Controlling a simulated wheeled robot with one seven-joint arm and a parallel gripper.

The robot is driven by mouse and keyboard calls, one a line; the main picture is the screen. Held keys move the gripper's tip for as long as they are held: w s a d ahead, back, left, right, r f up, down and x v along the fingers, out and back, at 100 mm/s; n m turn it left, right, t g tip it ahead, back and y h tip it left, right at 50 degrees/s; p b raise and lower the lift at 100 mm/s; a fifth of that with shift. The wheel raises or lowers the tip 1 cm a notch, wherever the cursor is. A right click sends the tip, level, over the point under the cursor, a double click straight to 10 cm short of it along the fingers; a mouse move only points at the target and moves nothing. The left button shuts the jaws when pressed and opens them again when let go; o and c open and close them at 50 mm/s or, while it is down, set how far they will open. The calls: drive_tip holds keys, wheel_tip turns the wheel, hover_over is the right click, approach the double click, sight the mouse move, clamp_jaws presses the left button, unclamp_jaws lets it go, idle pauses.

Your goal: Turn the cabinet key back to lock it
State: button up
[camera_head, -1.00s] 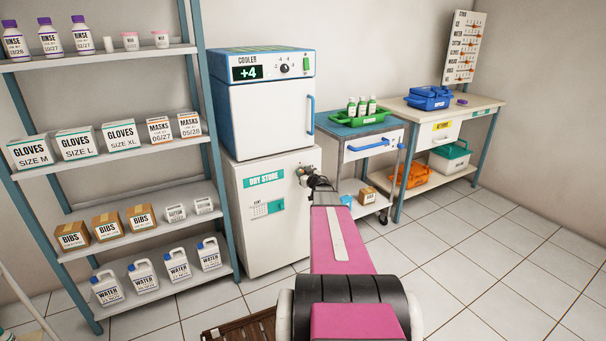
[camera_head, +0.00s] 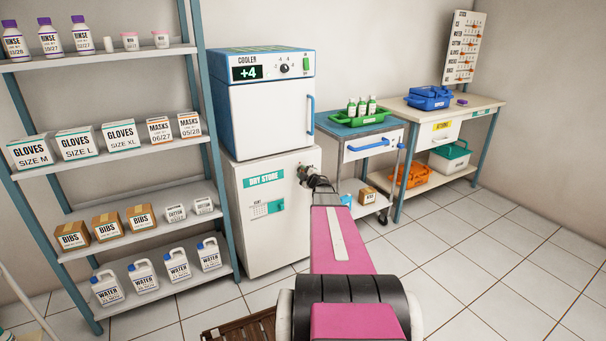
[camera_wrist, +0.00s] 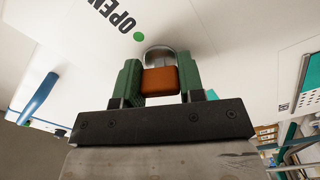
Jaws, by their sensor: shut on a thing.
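The white dry store cabinet (camera_head: 268,230) stands under the cooler, with its key at the upper right of its front. My gripper (camera_head: 318,181) is at that spot in the head view, and my arm hides part of it. In the wrist view my gripper (camera_wrist: 158,84) has its two green fingers on either side of the key's orange-brown head (camera_wrist: 160,80). The gripper is shut on the key. A silvery round lock collar (camera_wrist: 160,53) shows behind the key head. A green dot (camera_wrist: 139,37) and the word OPEN are on the cabinet face beside it.
The cooler (camera_head: 265,105) sits on the cabinet. A trolley (camera_head: 368,160) with a green tray stands close to the right of my gripper. A shelf rack (camera_head: 120,150) stands at left. The floor at right is clear.

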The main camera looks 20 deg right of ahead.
drive_tip(key=n, duration=0.5)
drive_tip(key=shift+n, duration=0.3)
idle(0.4)
drive_tip(key=o, duration=0.9)
drive_tip(key=shift+o, duration=0.2)
drive_tip(key=s, duration=1)
drive_tip(key=shift+s+d, duration=0.4)
drive_tip(key=shift+a, duration=0.1)
